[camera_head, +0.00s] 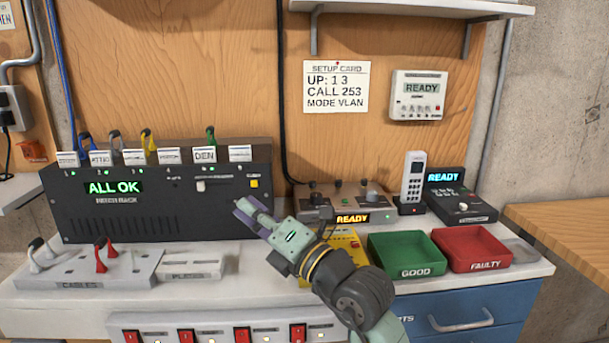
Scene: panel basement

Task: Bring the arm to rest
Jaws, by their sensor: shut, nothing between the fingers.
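My gripper (246,211) is shut and empty, at the end of my arm, which reaches in from the lower right. It is in front of the right part of the black bench rack (125,211), above the white bench. I cannot tell if it touches anything. My arm partly hides a yellow device (350,243) behind it. The rack's display reads ALL OK.
A grey box (318,206) with knobs reads READY, beside a handset (413,180) and a dark console (463,206). Green (407,273) and red (473,265) trays stand right. A cables holder (80,283) stands left. Red switches (242,334) line the front. A shelf (405,7) is overhead.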

